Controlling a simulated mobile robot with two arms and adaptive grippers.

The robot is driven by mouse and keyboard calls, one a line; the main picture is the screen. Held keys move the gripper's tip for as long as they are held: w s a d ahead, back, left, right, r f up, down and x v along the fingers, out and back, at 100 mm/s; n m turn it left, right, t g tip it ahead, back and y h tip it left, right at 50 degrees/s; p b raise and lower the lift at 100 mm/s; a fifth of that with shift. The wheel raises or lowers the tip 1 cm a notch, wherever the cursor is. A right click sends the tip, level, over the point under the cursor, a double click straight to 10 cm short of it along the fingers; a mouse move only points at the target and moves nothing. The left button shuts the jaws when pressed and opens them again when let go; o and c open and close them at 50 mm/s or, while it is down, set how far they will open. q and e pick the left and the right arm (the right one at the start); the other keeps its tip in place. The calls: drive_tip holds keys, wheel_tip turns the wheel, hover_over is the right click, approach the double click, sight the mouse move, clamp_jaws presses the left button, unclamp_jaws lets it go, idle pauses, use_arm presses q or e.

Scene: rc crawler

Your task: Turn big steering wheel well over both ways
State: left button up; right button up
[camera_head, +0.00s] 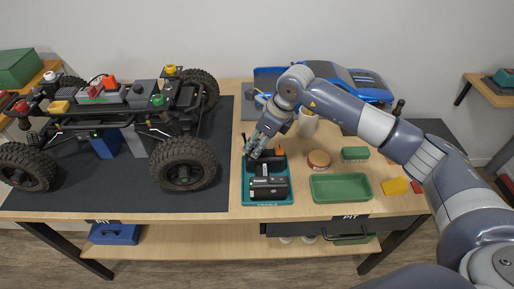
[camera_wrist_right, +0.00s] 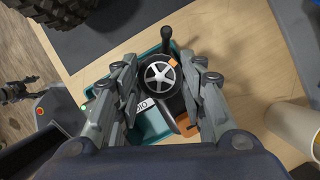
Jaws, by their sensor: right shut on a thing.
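The big steering wheel (camera_wrist_right: 160,75) is a black wheel with silver spokes and an orange mark on its rim, seen in the right wrist view. It sits over a teal tray (camera_wrist_right: 150,126) with a white label. My right gripper (camera_wrist_right: 165,68) has one finger on each side of the wheel and is shut on it. In the head view my right gripper (camera_head: 252,154) reaches down to the back left of the teal tray (camera_head: 247,197), and the wheel is largely hidden there. My left gripper is not in view.
The crawler (camera_head: 110,123) with big black tyres stands on a dark mat at the left. A blue car body (camera_head: 365,86) lies behind my right arm. A green tray (camera_head: 341,199), a round tin (camera_head: 318,160) and a green brush (camera_head: 355,154) are to the right.

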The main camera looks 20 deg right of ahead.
drive_tip(key=shift+n+g+y+b, duration=0.3)
drive_tip(key=shift+n+g+b, duration=0.4)
drive_tip(key=shift+n+b, duration=1.05)
drive_tip(key=shift+n, duration=0.25)
drive_tip(key=o, duration=1.1)
drive_tip(key=shift+c, duration=0.2)
drive_tip(key=shift+d, duration=0.1)
drive_tip(key=v, duration=1.2)
drive_tip(key=shift+f, duration=0.1)
